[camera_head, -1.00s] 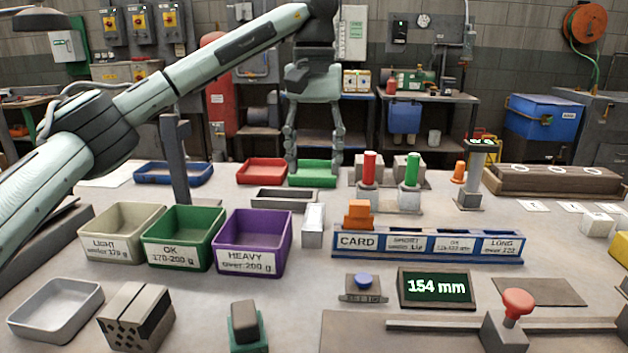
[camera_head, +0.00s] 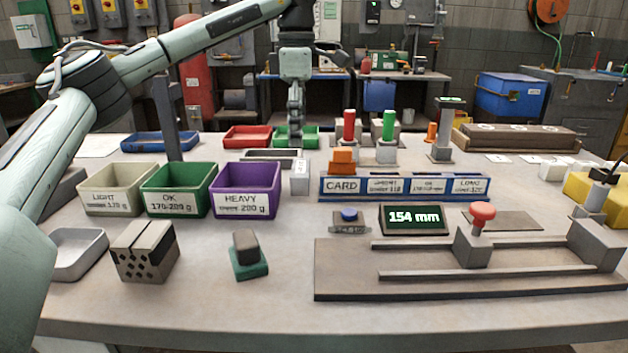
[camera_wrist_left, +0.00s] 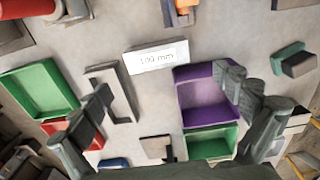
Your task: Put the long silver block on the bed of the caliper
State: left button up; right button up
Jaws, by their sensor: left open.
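The long silver block (camera_head: 299,178) stands on the table just right of the purple bin. In the left wrist view it (camera_wrist_left: 157,57) shows a pale face with a mm label that is hard to read. My left gripper (camera_head: 295,140) is above and behind the block, over the green tray. In the wrist view its open fingers (camera_wrist_left: 168,86) are spread wide, and the block lies beyond them, untouched. The caliper (camera_head: 335,270) is at the front right, with two rails, a red-knobbed slider and a grey end block. Its bed between the rails looks empty. My right gripper is out of view.
White, green and purple (camera_head: 246,205) bins stand left of the block. A blue card rack (camera_head: 405,197) with an orange piece is to its right. A display (camera_head: 413,219) reading 154 mm sits behind the caliper. A dark block on a green base (camera_head: 248,262) stands in front.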

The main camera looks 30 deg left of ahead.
aim_at(301, 167)
pick_arm(q)
jog(key=f, duration=0.6)
jog(key=shift+w+f, duration=0.15)
jog(key=shift+w, duration=0.15)
jog(key=shift+c, duration=0.2)
jog(key=c, duration=1.5)
jog(key=shift+c, duration=0.7)
